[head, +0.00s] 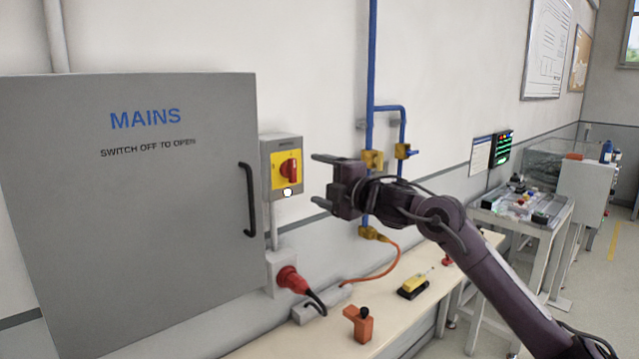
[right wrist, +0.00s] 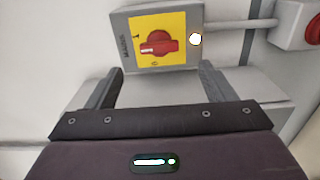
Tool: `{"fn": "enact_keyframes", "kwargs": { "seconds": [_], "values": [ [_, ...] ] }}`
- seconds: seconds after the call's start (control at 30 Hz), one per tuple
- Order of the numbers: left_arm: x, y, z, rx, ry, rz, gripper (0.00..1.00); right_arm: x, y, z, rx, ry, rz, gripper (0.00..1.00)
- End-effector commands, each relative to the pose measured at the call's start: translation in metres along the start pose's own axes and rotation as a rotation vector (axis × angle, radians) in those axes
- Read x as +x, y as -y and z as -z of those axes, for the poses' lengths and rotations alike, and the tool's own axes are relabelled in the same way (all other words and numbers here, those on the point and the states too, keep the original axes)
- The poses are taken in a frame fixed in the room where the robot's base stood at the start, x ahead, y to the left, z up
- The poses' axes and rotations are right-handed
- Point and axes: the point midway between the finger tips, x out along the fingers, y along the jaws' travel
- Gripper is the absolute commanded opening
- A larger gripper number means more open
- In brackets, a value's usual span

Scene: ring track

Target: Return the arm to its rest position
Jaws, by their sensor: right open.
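My right arm reaches in from the lower right in the head view. Its gripper (head: 322,180) is open and empty, in front of and just right of the mains switch (head: 286,168). The switch is a grey box with a yellow plate and a red rotary knob (head: 289,167); a white round spot shows below the knob. In the right wrist view the open fingers (right wrist: 160,85) point toward the switch box, with the red knob (right wrist: 158,46) beyond them and nothing between them. They look apart from the box. My left gripper is not in view.
A closed grey MAINS cabinet (head: 140,230) with a black handle (head: 248,200) stands left. Blue pipes (head: 371,60) run behind my gripper.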

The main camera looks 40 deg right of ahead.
Motion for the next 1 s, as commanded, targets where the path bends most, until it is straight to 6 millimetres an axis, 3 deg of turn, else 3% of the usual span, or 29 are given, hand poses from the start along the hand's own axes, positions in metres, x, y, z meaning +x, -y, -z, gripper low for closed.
{"fn": "enact_keyframes", "kwargs": {
  "seconds": [0.33, 0.47, 0.57, 0.73, 0.9, 1.0],
  "values": [
    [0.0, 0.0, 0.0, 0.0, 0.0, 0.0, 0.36, 0.001, 0.002, 0.001, 0.003, 0.0, 0.003, 0.76],
    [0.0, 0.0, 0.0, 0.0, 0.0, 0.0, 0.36, 0.006, 0.034, 0.012, 0.047, 0.012, 0.037, 0.76],
    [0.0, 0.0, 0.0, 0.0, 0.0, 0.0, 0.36, 0.01, 0.087, 0.033, 0.131, 0.044, 0.096, 0.76],
    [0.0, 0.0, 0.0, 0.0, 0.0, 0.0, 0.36, -0.008, 0.203, 0.086, 0.356, 0.156, 0.248, 0.76],
    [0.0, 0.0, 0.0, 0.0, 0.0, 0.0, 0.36, -0.065, 0.304, 0.144, 0.618, 0.324, 0.435, 0.76],
    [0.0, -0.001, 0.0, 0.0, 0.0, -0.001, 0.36, -0.108, 0.347, 0.174, 0.767, 0.442, 0.551, 0.76]
  ]
}}
